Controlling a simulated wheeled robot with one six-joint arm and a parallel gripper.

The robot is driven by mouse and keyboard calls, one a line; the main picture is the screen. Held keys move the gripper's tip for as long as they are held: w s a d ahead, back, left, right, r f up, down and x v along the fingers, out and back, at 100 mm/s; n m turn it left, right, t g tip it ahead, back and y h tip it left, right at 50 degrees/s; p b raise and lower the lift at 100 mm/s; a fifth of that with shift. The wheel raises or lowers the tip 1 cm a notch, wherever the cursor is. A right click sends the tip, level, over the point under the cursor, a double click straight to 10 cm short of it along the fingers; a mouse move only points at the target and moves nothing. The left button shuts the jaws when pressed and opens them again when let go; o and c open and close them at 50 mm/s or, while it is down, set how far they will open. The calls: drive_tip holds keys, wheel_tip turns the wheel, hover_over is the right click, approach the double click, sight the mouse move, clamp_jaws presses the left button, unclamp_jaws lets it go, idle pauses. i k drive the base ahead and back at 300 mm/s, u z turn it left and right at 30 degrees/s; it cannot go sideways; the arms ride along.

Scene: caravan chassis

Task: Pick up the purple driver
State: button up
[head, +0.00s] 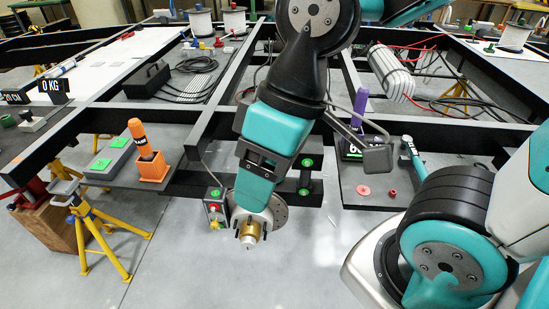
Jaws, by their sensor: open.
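The purple driver (360,102) stands upright on the right of the arm, its handle up, in a dark holder (350,149) with white marking. A bracket on my arm hides part of the holder. My gripper (251,236) hangs low at the centre, left of and nearer than the driver. Its dark fingertips are apart, with a gold hub part and a grey disc around and behind them. My gripper is clear of the driver.
Black frame beams (430,129) cross the scene around the driver. An orange driver (137,130) stands in an orange holder (152,168) on the left. A pink ring (363,190) and a hammer-like tool (412,155) lie on the right shelf. Yellow stands (98,240) are at left.

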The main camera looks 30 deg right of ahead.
sight(363, 94)
drive_tip(key=z, duration=1.2)
drive_tip(key=k, duration=0.65)
drive_tip(key=u, duration=0.65)
drive_tip(key=i, duration=0.5)
drive_tip(key=u, duration=0.75)
drive_tip(key=i, duration=0.8)
drive_tip(key=z, duration=0.75)
drive_tip(key=i, duration=0.55)
drive_tip(key=z, duration=0.65)
